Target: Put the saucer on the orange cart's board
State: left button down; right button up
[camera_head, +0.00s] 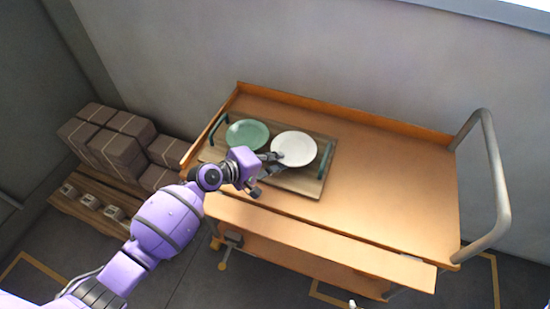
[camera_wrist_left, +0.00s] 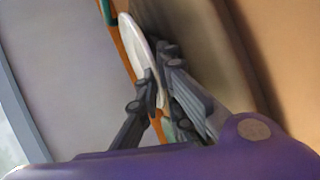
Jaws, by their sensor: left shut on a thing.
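The white saucer (camera_head: 294,148) shows over the right half of the wooden board (camera_head: 304,187) on the orange cart (camera_head: 390,190). My left gripper (camera_head: 277,158) is shut on the saucer's near-left rim. In the left wrist view the saucer (camera_wrist_left: 138,45) shows nearly edge-on between the fingers (camera_wrist_left: 160,78). I cannot tell whether its underside touches the board. A green plate (camera_head: 247,134) lies on the left part of the board, beside the saucer. My right gripper is not in view.
The board has green handles (camera_head: 325,160) at its ends. The cart top right of the board is bare. A grey push handle (camera_head: 497,180) rises at the cart's right end. Brown boxes (camera_head: 117,150) are stacked on a pallet at left. A wall stands behind the cart.

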pick_arm(q)
jog(key=shift+f, duration=0.15)
jog(key=c, duration=2.2)
grip_release()
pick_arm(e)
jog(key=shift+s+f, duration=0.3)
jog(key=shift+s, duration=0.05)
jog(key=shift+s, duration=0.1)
pick_arm(q)
jog(key=shift+r, duration=0.25)
jog(key=shift+s+a+r, duration=0.1)
jog(key=shift+s+a, duration=0.1)
jog(key=shift+a, duration=0.05)
jog(key=v, duration=1)
jog(key=shift+s+a, duration=0.15)
jog(key=shift+s, duration=0.1)
jog(key=shift+s+a+r, duration=0.25)
jog(key=shift+a, duration=0.05)
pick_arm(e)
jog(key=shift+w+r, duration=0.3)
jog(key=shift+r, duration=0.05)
pick_arm(q)
jog(key=shift+d, duration=0.1)
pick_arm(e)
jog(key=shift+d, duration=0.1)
